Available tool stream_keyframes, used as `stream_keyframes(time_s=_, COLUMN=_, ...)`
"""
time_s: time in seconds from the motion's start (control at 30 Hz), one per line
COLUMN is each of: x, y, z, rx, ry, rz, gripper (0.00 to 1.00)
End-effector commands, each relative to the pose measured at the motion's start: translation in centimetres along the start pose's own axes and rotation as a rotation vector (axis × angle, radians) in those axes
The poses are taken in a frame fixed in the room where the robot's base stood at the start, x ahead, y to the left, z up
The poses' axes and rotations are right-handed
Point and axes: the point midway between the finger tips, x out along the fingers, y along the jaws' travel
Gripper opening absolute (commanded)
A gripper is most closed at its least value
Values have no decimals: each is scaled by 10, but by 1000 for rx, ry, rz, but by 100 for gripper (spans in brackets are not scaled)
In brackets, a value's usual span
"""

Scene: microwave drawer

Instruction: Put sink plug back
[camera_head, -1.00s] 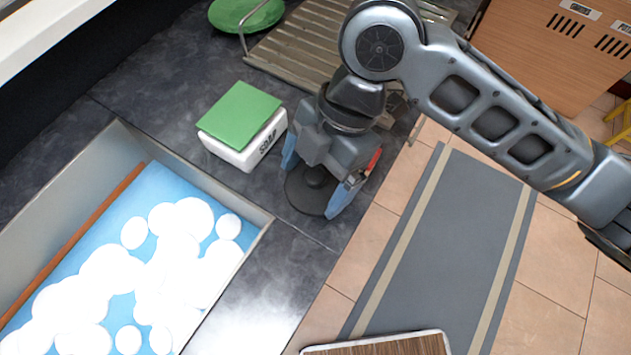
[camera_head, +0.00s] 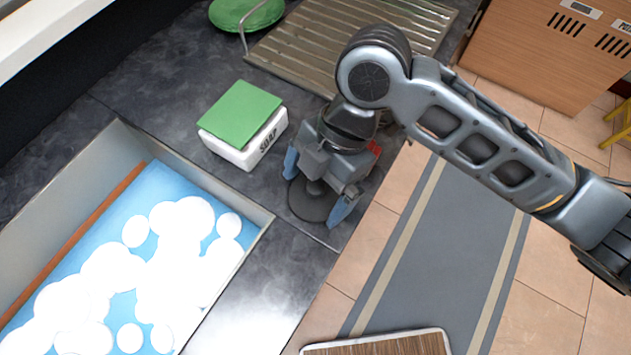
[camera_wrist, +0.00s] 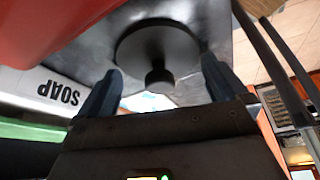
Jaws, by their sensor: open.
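The sink plug (camera_head: 308,207) is a dark round disc with a knob on top. It lies flat on the dark counter, right of the sink. My gripper (camera_head: 315,188) is open above it, one blue finger on each side of the knob. In the wrist view the plug (camera_wrist: 150,42) shows its knob between the open fingertips of my gripper (camera_wrist: 162,76). I see a gap between each finger and the knob. The sink (camera_head: 75,180) at the lower left holds blue water and white suds. Its drain is hidden.
A white soap box (camera_head: 240,155) with a green sponge (camera_head: 240,114) on top stands just left of my gripper. A metal drying rack (camera_head: 300,50) and a green plate (camera_head: 245,14) are behind. The counter's front edge drops to the tiled floor at the right.

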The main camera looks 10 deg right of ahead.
Motion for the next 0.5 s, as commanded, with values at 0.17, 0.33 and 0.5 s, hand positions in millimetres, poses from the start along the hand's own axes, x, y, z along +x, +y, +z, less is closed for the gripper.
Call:
stream_keyframes(time_s=0.17, x=-15, y=1, z=0, rx=0, ry=-2, rz=2, gripper=100)
stream_keyframes(time_s=0.33, x=-48, y=1, z=0, rx=-2, ry=-4, rz=3, gripper=100)
stream_keyframes(time_s=0.5, x=-83, y=1, z=0, rx=-2, ry=-5, rz=2, gripper=100)
